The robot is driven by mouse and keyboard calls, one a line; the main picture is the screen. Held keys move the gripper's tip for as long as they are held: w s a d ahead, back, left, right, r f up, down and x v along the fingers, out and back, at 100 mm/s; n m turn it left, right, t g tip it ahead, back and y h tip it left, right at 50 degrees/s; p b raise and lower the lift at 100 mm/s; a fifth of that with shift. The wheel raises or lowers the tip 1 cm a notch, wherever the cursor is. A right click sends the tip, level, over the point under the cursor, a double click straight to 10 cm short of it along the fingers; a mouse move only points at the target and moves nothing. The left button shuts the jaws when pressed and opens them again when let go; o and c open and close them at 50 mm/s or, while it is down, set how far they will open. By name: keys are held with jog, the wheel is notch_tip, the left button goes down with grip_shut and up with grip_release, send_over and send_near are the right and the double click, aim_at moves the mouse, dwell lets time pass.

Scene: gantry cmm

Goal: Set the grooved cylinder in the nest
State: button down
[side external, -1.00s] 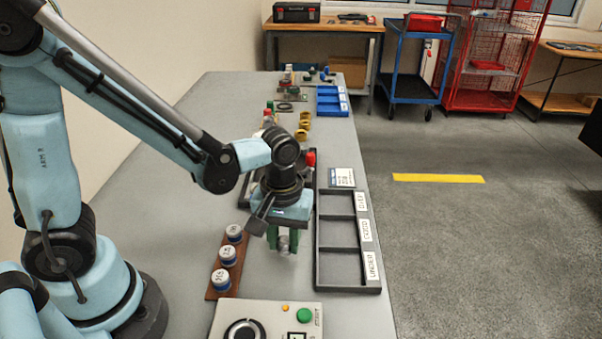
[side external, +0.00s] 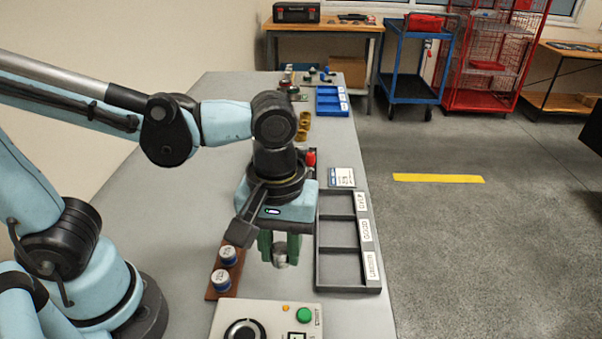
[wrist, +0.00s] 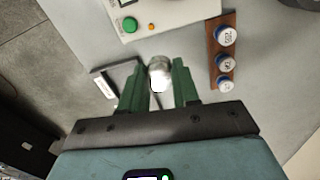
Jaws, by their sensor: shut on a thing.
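My gripper (side external: 280,247) is shut on a short silvery cylinder (side external: 280,258), in the air above the grey table, between the tray of three compartments and the wooden block. In the wrist view the cylinder (wrist: 161,73) sits between the two green fingers (wrist: 160,84), its bright end towards the camera. Any groove is too small to make out. I cannot pick out the nest in either view.
A black tray (side external: 319,262) with labelled compartments lies to the right. A wooden block (side external: 234,290) with blue-and-white capped pieces is on the left. A control box (side external: 265,311) with a dial and green button stands in front. Blue bins (side external: 332,101) are far back.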

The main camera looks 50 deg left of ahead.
jog(key=w+a+n, duration=0.2)
jog(key=w+a, duration=0.2)
jog(key=a, duration=0.4)
jog(key=w+a+f+n, duration=0.1)
jog(key=w+a+n, duration=0.1)
jog(key=w+a, duration=0.45)
jog(key=w+a+n, duration=0.2)
jog(key=w+a, duration=0.1)
jog(key=a, duration=0.6)
jog(key=shift+s+a+f, duration=0.1)
jog(key=shift+f, duration=1.3)
jog(key=shift+s+a+f, duration=0.1)
jog(key=shift+f, duration=1.25)
jog(key=shift+f, duration=0.7)
jog(key=shift+c, duration=1.7)
grip_release()
jog(key=shift+r, duration=0.1)
notch_tip(320, 180, up, 7)
jog(key=shift+d, duration=0.1)
